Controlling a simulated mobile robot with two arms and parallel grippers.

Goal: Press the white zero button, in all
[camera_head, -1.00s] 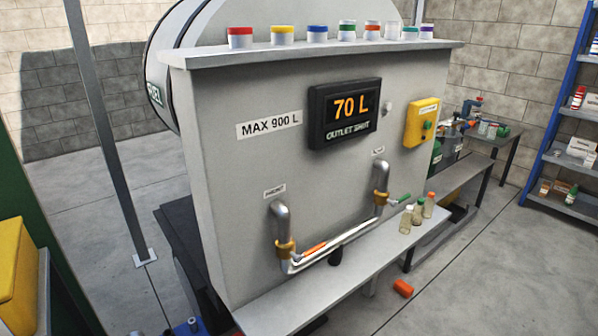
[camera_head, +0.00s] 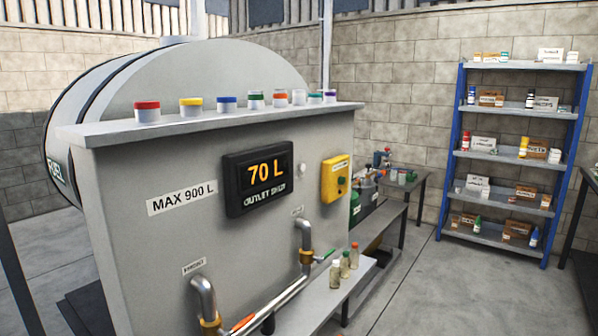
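A small white round button (camera_head: 302,170) sits on the grey panel (camera_head: 140,250), just right of the black display (camera_head: 257,178). The display reads "70 L" in orange with "OUTLET SHUT" below it. Neither of my grippers is in view.
Two bent pipes (camera_head: 304,236) with brass collars come out of the panel above a low ledge (camera_head: 330,290) holding small bottles (camera_head: 345,264). Several colour-lidded jars (camera_head: 190,105) line the top shelf. A blue-framed shelf rack (camera_head: 461,130) stands right. Floor at lower right is clear.

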